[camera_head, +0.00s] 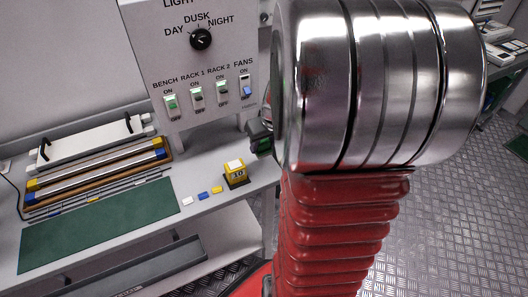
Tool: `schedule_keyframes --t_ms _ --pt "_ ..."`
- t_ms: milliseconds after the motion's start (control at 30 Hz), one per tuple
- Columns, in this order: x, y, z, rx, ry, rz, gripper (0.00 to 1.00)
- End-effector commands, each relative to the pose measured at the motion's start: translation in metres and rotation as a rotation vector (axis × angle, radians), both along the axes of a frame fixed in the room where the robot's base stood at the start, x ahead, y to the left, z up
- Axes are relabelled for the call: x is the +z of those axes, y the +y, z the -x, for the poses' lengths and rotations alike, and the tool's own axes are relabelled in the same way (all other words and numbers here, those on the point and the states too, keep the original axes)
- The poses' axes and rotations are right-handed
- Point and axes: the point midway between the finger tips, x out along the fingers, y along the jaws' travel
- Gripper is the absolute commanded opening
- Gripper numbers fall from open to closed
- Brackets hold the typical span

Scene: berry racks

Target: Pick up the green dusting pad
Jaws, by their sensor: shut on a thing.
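My arm's metal joint (385,85) and its red ribbed sleeve (335,230) fill the right middle of the view. My gripper cannot be made out; it may be hidden behind this arm. A dark grey and green object (260,137) shows at the left edge of the metal joint, partly covered by it. I cannot tell whether it is the green dusting pad. A flat green mat (100,225) lies on the bench at left.
The bench (215,205) holds small white, blue and yellow pieces and a yellow block (236,173) marked 10. A rack of rods (95,170) lies behind the mat. A switch panel (195,75) stands above. Patterned metal floor (440,220) is open at right.

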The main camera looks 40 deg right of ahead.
Motion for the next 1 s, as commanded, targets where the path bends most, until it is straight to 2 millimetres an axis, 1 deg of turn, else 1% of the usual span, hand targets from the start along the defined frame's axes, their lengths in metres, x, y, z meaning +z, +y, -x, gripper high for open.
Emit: schedule_keyframes --t_ms 33,100,200,300,867,900,1000 --pt "0.011 -0.001 -0.001 0.001 -0.004 0.004 0.16" --pt "0.022 -0.001 0.000 0.000 -0.002 0.003 0.16" --pt "0.034 -0.001 -0.001 0.001 -0.002 0.003 0.16" --pt "0.040 0.000 0.000 0.000 -0.001 0.001 0.16" --pt "0.042 0.000 0.000 0.000 0.000 0.000 0.16" --pt "0.042 0.000 0.000 0.000 0.000 0.000 0.36" --pt "0.042 0.000 0.000 0.000 0.000 0.000 0.29"
